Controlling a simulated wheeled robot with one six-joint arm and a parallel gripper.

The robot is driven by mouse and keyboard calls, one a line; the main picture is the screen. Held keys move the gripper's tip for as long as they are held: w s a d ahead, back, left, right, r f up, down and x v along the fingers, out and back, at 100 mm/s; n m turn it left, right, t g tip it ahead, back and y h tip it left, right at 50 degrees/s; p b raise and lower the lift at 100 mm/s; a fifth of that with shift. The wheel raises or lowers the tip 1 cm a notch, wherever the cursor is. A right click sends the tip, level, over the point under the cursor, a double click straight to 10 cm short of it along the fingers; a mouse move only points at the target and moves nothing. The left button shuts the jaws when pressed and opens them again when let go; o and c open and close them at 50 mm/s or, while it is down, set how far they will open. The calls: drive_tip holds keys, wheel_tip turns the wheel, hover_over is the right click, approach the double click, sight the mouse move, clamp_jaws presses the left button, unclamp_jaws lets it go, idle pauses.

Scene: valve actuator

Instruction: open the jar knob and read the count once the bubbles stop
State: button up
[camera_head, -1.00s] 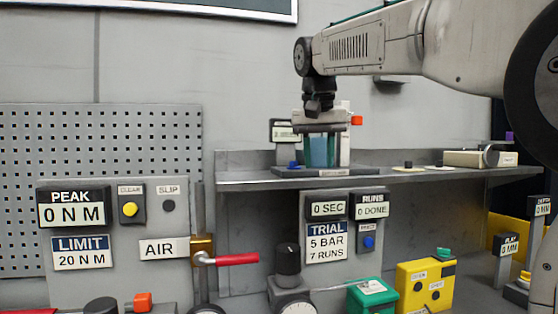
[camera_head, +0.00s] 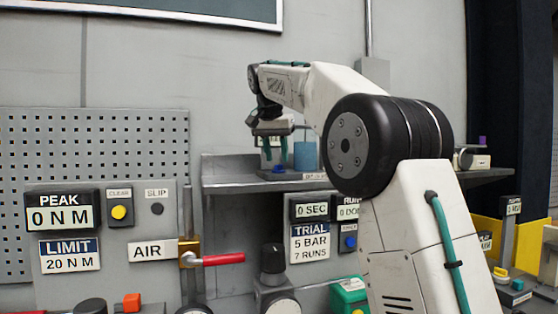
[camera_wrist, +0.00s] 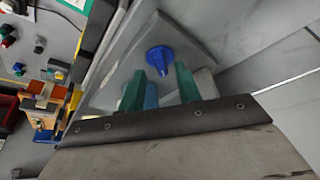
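The jar of blue liquid (camera_head: 305,156) stands on the wall shelf. The blue knob (camera_head: 278,168) is low at its left, and also shows in the wrist view (camera_wrist: 161,54). My gripper (camera_head: 274,155) is at the left of the jar, above the knob, its green fingers pointing down. In the wrist view my gripper (camera_wrist: 161,70) is open, with the fingers spread to either side of the knob's narrow end. The fingers look short of the knob; contact cannot be told. Bubbles and the count display cannot be made out.
The shelf (camera_head: 225,183) carries my work area; my arm hides its middle. Below are the trial panel (camera_head: 310,244), the red-handled air valve (camera_head: 222,259) and a black-knobbed regulator (camera_head: 273,258). The peak panel (camera_head: 60,211) is at left. A grey fitting (camera_head: 475,160) sits at the shelf's right end.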

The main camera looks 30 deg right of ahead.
sight(279, 168)
drive_tip(key=shift+x, duration=1.15)
drive_tip(key=shift+c, duration=0.3)
